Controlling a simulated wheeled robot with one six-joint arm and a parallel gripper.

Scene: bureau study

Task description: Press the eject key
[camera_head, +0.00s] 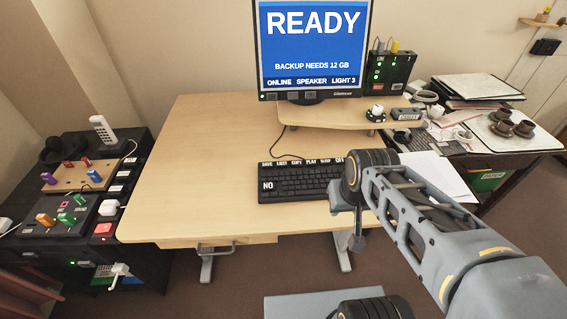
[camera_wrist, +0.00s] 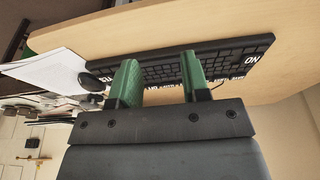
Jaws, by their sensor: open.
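A black keyboard (camera_head: 295,184) lies on the wooden desk in front of the monitor. The keyboard also shows in the wrist view (camera_wrist: 155,68), turned around. My gripper (camera_wrist: 160,75) is open and empty, with its two green fingers apart over the keyboard's labelled edge. In the head view my arm covers the keyboard's right end.
The monitor (camera_head: 312,45) reads "READY" and "BACKUP NEEDS 12 GB". A raised shelf (camera_head: 310,116) stands behind the keyboard, with small devices at its right. White papers (camera_head: 440,172) lie right of the keyboard. A side unit with coloured switches (camera_head: 75,175) stands left. The desk's left half is clear.

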